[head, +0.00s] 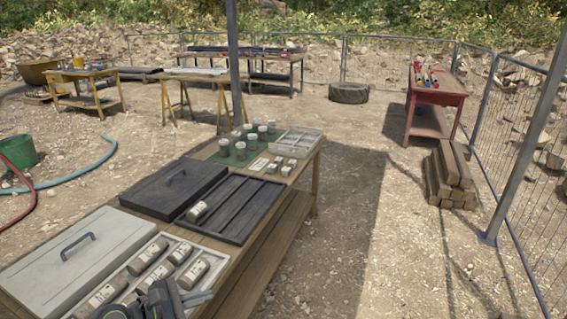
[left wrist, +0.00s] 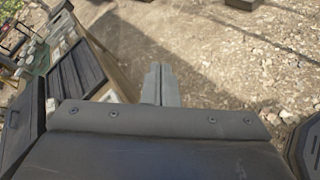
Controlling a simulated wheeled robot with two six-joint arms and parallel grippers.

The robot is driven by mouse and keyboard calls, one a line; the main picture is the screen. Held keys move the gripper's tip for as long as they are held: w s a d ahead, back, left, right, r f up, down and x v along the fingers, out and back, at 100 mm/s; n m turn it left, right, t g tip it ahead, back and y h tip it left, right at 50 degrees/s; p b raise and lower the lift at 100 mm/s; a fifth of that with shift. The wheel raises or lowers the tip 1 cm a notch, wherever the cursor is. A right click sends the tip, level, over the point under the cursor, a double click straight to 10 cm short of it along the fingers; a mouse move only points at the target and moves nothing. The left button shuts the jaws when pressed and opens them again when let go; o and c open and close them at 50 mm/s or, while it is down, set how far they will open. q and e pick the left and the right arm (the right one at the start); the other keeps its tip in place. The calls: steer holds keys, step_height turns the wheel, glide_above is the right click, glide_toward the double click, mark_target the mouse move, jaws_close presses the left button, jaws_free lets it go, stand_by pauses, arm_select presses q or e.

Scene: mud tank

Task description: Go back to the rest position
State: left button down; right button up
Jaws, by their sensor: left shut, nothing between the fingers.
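My left gripper (head: 203,297) shows at the bottom of the head view, over the near right part of the long wooden table (head: 262,232). In the left wrist view my left gripper (left wrist: 161,72) has its two fingers together, with nothing between them. It points past the table's edge, with gravel ground behind it. My right gripper is in neither view.
A light tray (head: 208,258) with several labelled cylinders lies close to my left gripper. A dark slotted tray (head: 240,213) holds one cylinder (head: 197,211). Lidded cases lie on the left. Open gravel (head: 345,255) lies right of the table; a fence post (head: 520,130) stands farther right.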

arm_select(q)
steer(key=s+a+r+n+t+y, duration=0.2)
steer(key=a+r+n+t+y, duration=0.3)
steer(key=n, duration=0.6)
steer(key=s+a+r+n+t+y, duration=0.1)
steer(key=s+a+r+n+t, duration=0.15)
steer(key=r+n+t, duration=0.65)
steer(key=s+a+f+n+g+y, duration=0.4)
steer(key=a+f+n+y, duration=0.15)
steer(key=n, duration=0.55)
steer(key=s+a+f+n+g+y, duration=0.35)
steer(key=a+n+y, duration=0.2)
steer(key=n, duration=0.55)
steer(key=s+d+f+n+g+h, duration=0.3)
steer(key=s+d+f+n+g, duration=0.15)
steer(key=s+f+g, duration=0.35)
steer(key=s+d+f+n+g+h, duration=0.2)
steer(key=s+d+f+n+g, duration=0.3)
steer(key=s, duration=0.6)
steer(key=a+f+n, duration=0.1)
steer(key=a+f, duration=0.1)
steer(key=f, duration=1.1)
steer(key=a+f, duration=0.2)
steer(key=f, duration=1.1)
steer(key=s+d+f+g, duration=0.1)
steer(key=s+f, duration=1.3)
steer(key=f, duration=0.1)
steer(key=shift+s+f+h, duration=0.3)
steer(key=shift+s+h, duration=0.05)
steer(key=shift+h, duration=0.05)
